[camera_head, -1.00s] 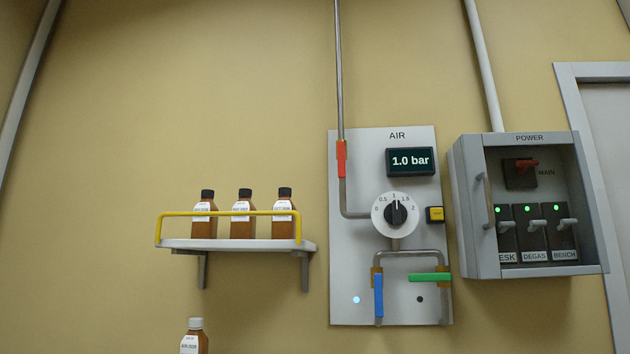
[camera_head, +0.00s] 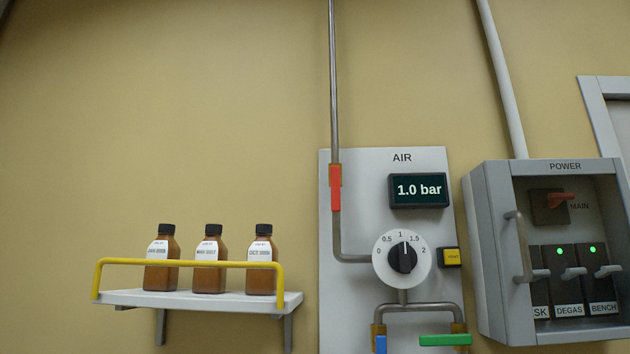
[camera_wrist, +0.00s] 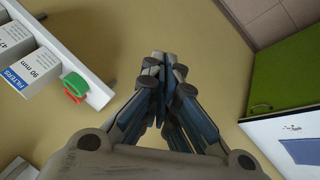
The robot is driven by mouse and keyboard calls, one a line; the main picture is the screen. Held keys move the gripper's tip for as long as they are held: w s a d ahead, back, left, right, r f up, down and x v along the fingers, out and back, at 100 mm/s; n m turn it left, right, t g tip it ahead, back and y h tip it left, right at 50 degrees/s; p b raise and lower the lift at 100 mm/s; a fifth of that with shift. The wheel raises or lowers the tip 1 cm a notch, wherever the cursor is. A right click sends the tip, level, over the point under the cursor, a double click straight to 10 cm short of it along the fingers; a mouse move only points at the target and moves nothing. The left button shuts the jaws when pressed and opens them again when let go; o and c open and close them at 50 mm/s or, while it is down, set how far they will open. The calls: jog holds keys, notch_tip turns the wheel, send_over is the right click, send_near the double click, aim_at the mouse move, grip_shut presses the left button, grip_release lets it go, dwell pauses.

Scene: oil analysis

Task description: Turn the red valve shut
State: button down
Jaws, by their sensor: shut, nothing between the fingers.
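The red valve handle (camera_head: 336,188) is on the vertical pipe at the upper left of the grey AIR panel (camera_head: 360,300) in the head view. The handle points straight down, in line with the pipe. The display (camera_head: 418,190) reads 1.0 bar. My gripper (camera_wrist: 166,62) shows only in the wrist view, with its fingers together and nothing between them. It is apart from the red valve, which is not in the wrist view.
A round dial (camera_head: 402,259), a yellow button (camera_head: 450,257), a blue handle (camera_head: 380,344) and a green handle (camera_head: 445,340) are below the display. A POWER box (camera_head: 492,250) stands right. A railed shelf (camera_head: 190,299) with brown bottles is left. The wrist view shows a white shelf (camera_wrist: 62,62) with boxes.

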aim_at(336, 189)
jog(key=w+a+r+n+t+h+p, duration=0.1)
jog(key=w+a+r+n+t+p, duration=0.2)
jog(key=r, duration=0.6)
jog(key=w+a+r+n+p, duration=0.1)
jog(key=w+a+r+p, duration=0.3)
jog(key=r, duration=0.6)
jog(key=w+a+r+n+t+h+p, duration=0.1)
jog(key=w+a+r+n+t+p, duration=0.1)
jog(key=w+r+p, duration=0.5)
jog(key=a+r+n+t+p, duration=0.1)
jog(key=a+r+t, duration=0.1)
jog(key=a+r, duration=0.3)
jog(key=a+r+n+t+p, duration=0.1)
jog(key=a+r, duration=0.4)
jog(key=r, duration=0.7)
jog(key=w+a+r+n+t+p, duration=0.1)
jog(key=a+r+t+p, duration=0.2)
jog(key=a+r, duration=0.3)
notch_tip(336, 189, up, 3)
jog(key=shift+f+n, duration=0.15)
jog(key=shift+n, duration=0.25)
jog(key=w+d+p, duration=0.2)
jog(key=w+d, duration=0.4)
jog(key=w, duration=0.3)
jog(key=shift+w+d+p, duration=0.3)
jog(key=shift+d+p, duration=0.1)
